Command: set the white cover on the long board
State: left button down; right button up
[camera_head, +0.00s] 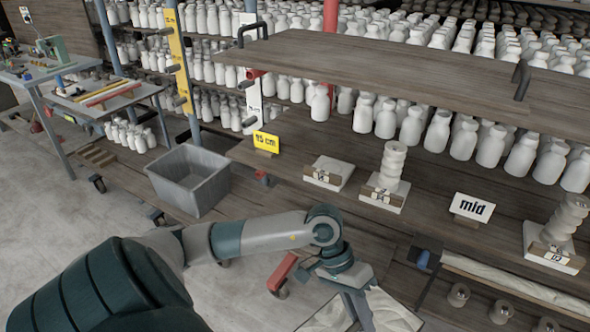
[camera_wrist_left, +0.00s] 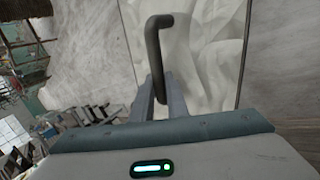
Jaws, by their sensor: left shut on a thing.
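My left gripper (camera_head: 358,306) is low at the bottom middle of the head view. In the left wrist view its fingers (camera_wrist_left: 160,92) are shut on a dark, bent handle (camera_wrist_left: 153,42). Behind the handle is a white, crumpled-looking surface (camera_wrist_left: 205,60) with thin dark edges, which I take as the white cover. In the head view its white parts (camera_head: 393,316) show beside the fingers, cut off by the frame's lower edge. A long wooden board (camera_head: 390,78) with a dark handle at each end is higher up, across the shelf front. My right gripper is not in view.
Rows of white bottles (camera_head: 410,125) fill the shelves behind and below the long board.

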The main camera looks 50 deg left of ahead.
aim_at(364, 61)
jog(key=u, duration=1.35)
